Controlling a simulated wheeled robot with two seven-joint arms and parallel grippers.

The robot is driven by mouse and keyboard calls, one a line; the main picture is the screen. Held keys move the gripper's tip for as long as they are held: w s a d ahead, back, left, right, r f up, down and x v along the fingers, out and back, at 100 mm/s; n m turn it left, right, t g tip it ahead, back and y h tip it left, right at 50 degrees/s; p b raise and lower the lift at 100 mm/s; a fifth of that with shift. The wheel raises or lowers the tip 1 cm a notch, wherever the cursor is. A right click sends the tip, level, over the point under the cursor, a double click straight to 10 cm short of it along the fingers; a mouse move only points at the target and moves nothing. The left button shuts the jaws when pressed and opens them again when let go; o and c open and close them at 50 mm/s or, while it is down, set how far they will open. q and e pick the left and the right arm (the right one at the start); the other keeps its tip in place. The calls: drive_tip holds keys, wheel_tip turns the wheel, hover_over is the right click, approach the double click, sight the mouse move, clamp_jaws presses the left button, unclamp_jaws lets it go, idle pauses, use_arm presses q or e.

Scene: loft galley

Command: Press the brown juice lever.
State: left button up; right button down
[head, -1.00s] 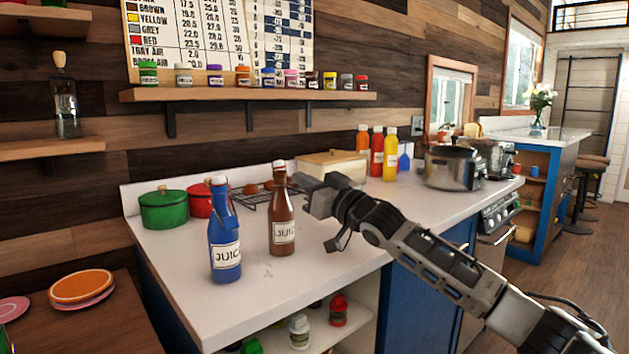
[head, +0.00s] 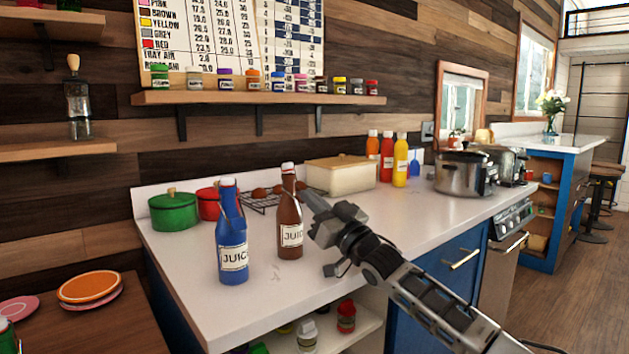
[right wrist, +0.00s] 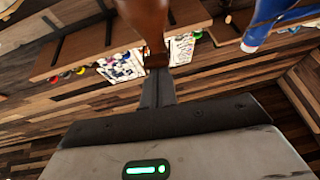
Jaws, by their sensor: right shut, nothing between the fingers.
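The brown juice bottle (head: 290,240) stands upright on the white counter, with a pale cap and a JUICE label. Its lever is too small to make out clearly. The blue juice bottle (head: 232,240) stands to its left. My right gripper (head: 309,198) is shut and empty, just right of the brown bottle's neck and shoulder; I cannot tell whether they touch. In the right wrist view the brown bottle (right wrist: 146,22) is straight ahead of the shut fingers (right wrist: 155,80), and the blue bottle (right wrist: 268,18) is at the upper right. My left gripper is not in view.
Behind the bottles are a green pot (head: 173,212), a red pot (head: 208,204), a wire rack (head: 258,204) and a cream box (head: 341,176). Sauce bottles (head: 400,160) and a steel cooker (head: 462,175) stand farther right.

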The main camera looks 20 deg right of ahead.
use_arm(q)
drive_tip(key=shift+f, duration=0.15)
use_arm(e)
drive_tip(key=shift+f, duration=0.1)
